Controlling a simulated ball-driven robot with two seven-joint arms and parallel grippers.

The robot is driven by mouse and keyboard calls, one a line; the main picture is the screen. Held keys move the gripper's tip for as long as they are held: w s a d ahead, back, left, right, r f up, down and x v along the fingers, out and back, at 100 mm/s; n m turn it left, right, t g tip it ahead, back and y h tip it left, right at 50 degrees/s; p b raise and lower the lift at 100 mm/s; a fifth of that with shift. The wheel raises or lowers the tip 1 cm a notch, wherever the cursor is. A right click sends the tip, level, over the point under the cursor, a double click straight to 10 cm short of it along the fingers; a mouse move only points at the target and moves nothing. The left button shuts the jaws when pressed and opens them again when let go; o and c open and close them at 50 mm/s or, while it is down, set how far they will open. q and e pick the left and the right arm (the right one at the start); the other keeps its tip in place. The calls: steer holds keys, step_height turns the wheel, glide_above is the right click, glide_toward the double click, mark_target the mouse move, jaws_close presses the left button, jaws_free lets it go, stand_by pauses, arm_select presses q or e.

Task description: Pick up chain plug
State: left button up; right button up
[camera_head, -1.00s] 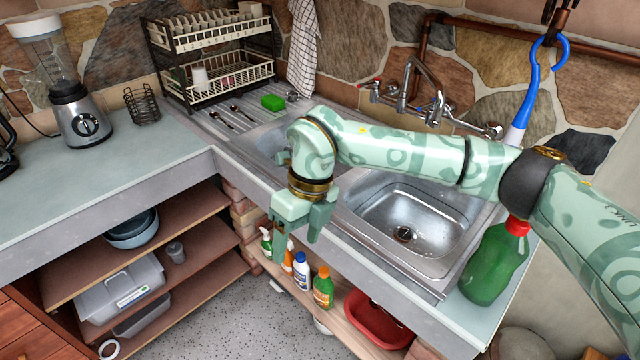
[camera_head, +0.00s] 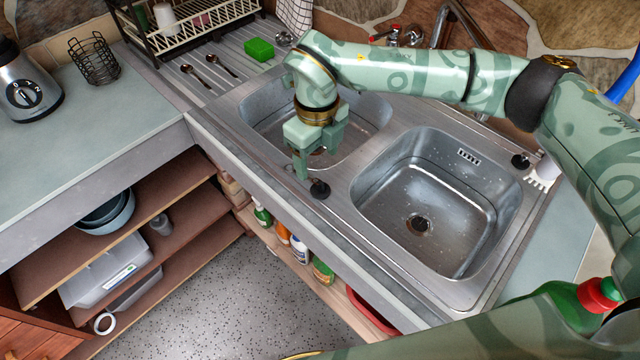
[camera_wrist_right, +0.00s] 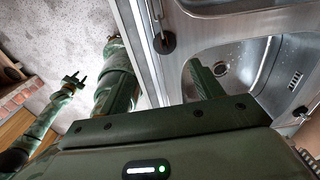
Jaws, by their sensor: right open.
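One black round plug (camera_head: 319,189) lies on the sink's metal front rim, between the two basins. In the right wrist view a dark plug (camera_wrist_right: 164,42) lies on the rim with a bead chain running beside it. My right gripper (camera_head: 318,163) is open and empty, pointing down just above and behind the front plug, apart from it as far as I can tell. A second dark plug (camera_head: 520,161) sits at the right edge of the right basin. A small forked end in the right wrist view looks like my left gripper (camera_wrist_right: 76,81); its jaws are unclear.
The right basin (camera_head: 440,200) is empty, with a drain. A green sponge (camera_head: 259,49) and two spoons lie on the drainboard near a dish rack (camera_head: 200,22). A green bottle with a red cap (camera_head: 598,296) stands at lower right. Bottles stand below the counter.

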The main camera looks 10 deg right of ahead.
mark_target(322, 183)
steer(key=f, duration=0.5)
steer(key=shift+w+d, duration=0.1)
steer(key=shift+w, duration=0.15)
steer(key=shift+f, duration=0.2)
steer(key=f, duration=0.3)
steer(key=f+b, duration=0.1)
steer(key=f, duration=0.1)
steer(key=shift+s+d, duration=0.1)
steer(key=shift+d, duration=0.3)
arm_select(q)
steer(key=shift+w+f, duration=0.4)
steer(key=shift+f, duration=0.25)
arm_select(e)
steer(key=c, duration=1.1)
